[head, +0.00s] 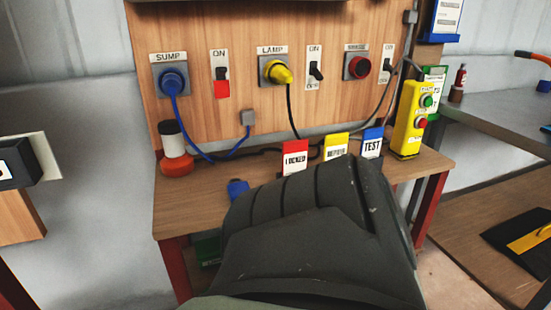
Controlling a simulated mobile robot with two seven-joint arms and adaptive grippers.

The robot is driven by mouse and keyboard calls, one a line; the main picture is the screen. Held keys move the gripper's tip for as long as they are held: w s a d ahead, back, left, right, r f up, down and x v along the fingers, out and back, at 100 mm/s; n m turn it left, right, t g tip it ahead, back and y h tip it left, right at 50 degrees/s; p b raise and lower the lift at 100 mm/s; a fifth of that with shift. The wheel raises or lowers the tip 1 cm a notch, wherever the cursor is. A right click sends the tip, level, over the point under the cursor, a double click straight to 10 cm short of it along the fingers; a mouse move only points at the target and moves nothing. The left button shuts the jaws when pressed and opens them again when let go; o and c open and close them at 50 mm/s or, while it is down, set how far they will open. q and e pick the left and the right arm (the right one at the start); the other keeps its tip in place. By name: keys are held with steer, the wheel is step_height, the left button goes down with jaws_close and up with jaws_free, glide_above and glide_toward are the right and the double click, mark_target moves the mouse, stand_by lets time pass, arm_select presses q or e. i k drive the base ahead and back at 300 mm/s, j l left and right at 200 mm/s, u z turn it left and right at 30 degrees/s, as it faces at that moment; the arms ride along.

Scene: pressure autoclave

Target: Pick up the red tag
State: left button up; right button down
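The red tag (295,147), with a white label reading LOCKED, stands upright near the back of the wooden bench (190,212). A yellow tag (336,141) and a blue tag (373,134) reading TEST stand in a row to its right. A large dark grey ribbed shape (310,235) fills the lower middle, just in front of the tags. It hides much of the bench and the lower edges of the tags. I cannot tell what it is. No gripper fingers show in the head view.
A wooden panel (205,120) behind the bench carries a blue plug (173,83), a yellow plug (275,71), switches and a red socket. A red-based lamp (175,150) stands left, a yellow button box (407,120) right. Black cables run behind the tags. Another table (495,130) stands right.

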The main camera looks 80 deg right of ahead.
mark_target(294, 153)
steer(key=l+z, duration=0.15)
steer(key=z, duration=2.35)
steer(key=l, duration=0.4)
steer(key=i+l, duration=0.1)
steer(key=l, duration=0.3)
